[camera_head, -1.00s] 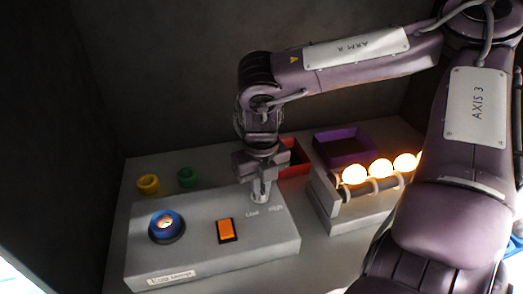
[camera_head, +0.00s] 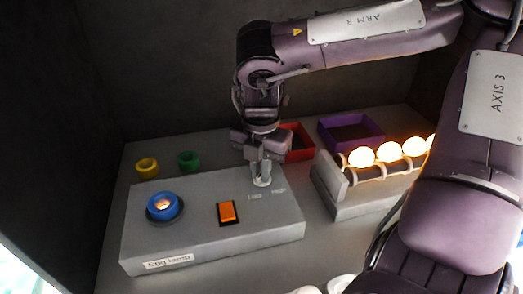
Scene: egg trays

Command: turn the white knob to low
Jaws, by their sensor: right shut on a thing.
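The white knob (camera_head: 262,181) stands on top of a grey box (camera_head: 190,240), at its back right. Labels that read "Low" and "High" are printed in front of it on the box top. My right gripper (camera_head: 261,176) points down and is shut on the knob. The fingers cover much of the knob, so I cannot tell which label it points to. My left gripper is not in view.
The box also bears a blue ring with a lit centre (camera_head: 163,206) and an orange switch (camera_head: 228,212). Yellow (camera_head: 147,168) and green (camera_head: 189,161) rings lie behind it. Red (camera_head: 305,142) and purple (camera_head: 352,131) trays and a rack (camera_head: 333,178) of glowing eggs stand right.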

